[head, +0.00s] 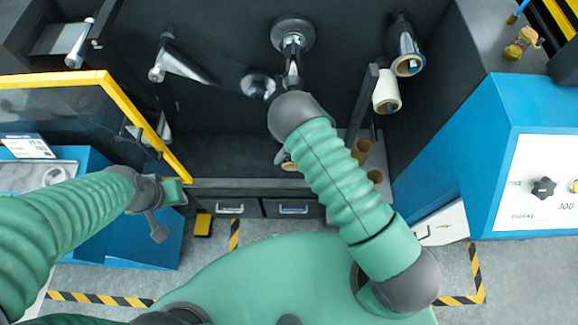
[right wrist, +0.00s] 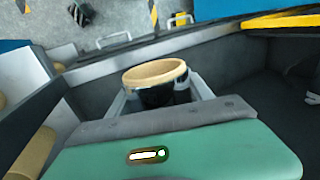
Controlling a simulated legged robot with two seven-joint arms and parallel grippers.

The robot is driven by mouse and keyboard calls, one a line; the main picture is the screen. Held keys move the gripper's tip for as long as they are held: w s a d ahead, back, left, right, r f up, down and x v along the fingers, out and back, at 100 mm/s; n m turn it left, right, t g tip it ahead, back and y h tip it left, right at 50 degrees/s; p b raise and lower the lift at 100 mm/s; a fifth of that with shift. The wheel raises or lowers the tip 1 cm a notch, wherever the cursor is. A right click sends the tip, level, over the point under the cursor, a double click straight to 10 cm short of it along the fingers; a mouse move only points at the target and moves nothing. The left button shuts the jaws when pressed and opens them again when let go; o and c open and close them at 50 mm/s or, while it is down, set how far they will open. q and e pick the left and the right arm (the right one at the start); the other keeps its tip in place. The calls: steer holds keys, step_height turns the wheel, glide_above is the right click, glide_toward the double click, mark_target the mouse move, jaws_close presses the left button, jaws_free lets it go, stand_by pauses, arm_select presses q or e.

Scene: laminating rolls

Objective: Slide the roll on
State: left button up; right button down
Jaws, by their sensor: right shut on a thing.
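In the right wrist view my right gripper (right wrist: 158,92) is shut on a roll (right wrist: 154,74) with a tan core rim and a dark outer side. In the head view my right arm covers most of this gripper, and only a small pale part shows beside the forearm. A metal shaft with a round flange (head: 292,34) is on the dark back wall above the right arm. Another shaft (head: 185,66) reaches out on its left. My left gripper (head: 160,207) is low on the left, away from the shafts; its jaw opening is unclear.
A silver roll (head: 407,52) and a white roll (head: 387,94) are at the right wall. Tan cores (head: 362,151) stand on the lower right shelf. A yellow-framed guard (head: 140,120) is at the left. A blue console (head: 450,150) is at the right, and drawers (head: 290,208) are below.

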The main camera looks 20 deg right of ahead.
steer(key=shift+w+d, duration=0.15)
steer(key=shift+w, duration=0.6)
steer(key=shift+w+d, duration=0.1)
steer(key=shift+w, duration=0.45)
steer(key=shift+w+d+b, duration=0.25)
steer(key=shift+w, duration=0.3)
steer(key=shift+w+d+b, duration=0.2)
steer(key=shift+w+d, duration=0.05)
steer(key=shift+w, duration=0.3)
steer(key=shift+w+d+b, duration=0.2)
steer(key=shift+w+b, duration=0.25)
steer(key=shift+w, duration=0.45)
steer(key=shift+w+d+b, duration=0.2)
steer(key=shift+w+b, duration=0.1)
steer(key=shift+w, duration=0.35)
steer(key=c, duration=0.8)
jaws_free()
steer(key=o, duration=0.4)
steer(key=shift+w+f, duration=0.1)
steer(key=shift+w, duration=0.1)
steer(key=shift+o, duration=0.2)
